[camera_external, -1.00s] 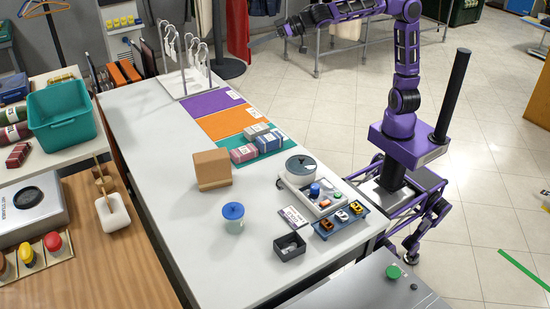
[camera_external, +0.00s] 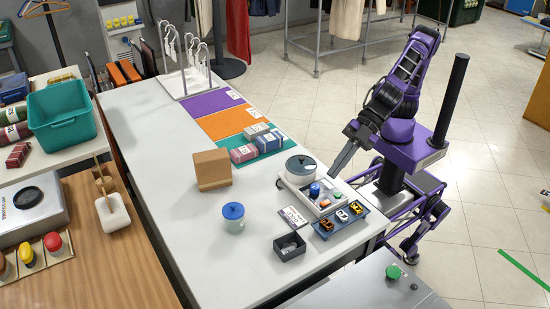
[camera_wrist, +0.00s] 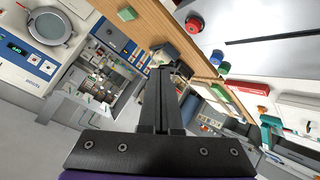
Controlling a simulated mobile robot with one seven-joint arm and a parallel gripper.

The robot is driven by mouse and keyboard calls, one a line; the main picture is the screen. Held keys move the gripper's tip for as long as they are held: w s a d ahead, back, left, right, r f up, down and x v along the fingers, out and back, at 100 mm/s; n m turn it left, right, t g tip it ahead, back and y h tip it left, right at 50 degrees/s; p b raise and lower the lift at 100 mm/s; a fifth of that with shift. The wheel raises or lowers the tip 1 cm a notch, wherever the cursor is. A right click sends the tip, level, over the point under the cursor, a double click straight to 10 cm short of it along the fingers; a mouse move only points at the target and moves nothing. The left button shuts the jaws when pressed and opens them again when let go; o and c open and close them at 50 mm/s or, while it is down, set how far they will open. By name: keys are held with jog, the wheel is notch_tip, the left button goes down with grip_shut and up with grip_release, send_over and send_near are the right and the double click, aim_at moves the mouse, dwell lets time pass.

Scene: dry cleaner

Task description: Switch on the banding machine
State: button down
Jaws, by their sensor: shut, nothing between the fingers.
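A white machine (camera_external: 297,187) with a round grey-lidded drum (camera_external: 301,165) stands at the right edge of the white counter in the external view. Its panel carries a blue knob (camera_external: 314,189) and a small red button (camera_external: 324,203). No readable label tells me whether this is the banding machine. My gripper (camera_external: 334,174) is shut and empty, its long dark fingers pointing down-left, close to the right side of this machine; contact cannot be told. In the wrist view my gripper (camera_wrist: 160,72) points away from the camera, with nothing between its fingers.
A blue tray with small cars (camera_external: 341,219), a black box (camera_external: 290,246), a blue-lidded jar (camera_external: 233,218) and a brown block (camera_external: 212,169) stand nearby. A grey surface with a green button (camera_external: 393,271) is at lower right. The counter's left half has clear room.

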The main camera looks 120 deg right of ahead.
jog(key=s+a+f+n+g+y+b, duration=0.1)
jog(key=s+a+f+n+g+y, duration=0.15)
jog(key=a+f, duration=0.7)
jog(key=s+a+f+n+g+y, duration=0.1)
jog(key=s+a+f+n+g, duration=0.25)
jog(key=a+f, duration=0.6)
jog(key=s+a+f+n+g+y, duration=0.3)
jog(key=s+a+n, duration=0.1)
jog(key=s+a, duration=0.4)
jog(key=shift+a+f+b, duration=0.2)
jog(key=shift+a+b, duration=0.15)
jog(key=shift+a, duration=0.55)
jog(key=shift+a+f+y, duration=0.1)
jog(key=shift+y, duration=0.15)
jog(key=x, duration=0.9)
jog(key=shift+a+f, duration=0.3)
jog(key=f, duration=0.2)
jog(key=shift+w+f, duration=0.2)
jog(key=shift+f, duration=0.05)
jog(key=shift+w+f, duration=0.2)
jog(key=shift+f, duration=0.5)
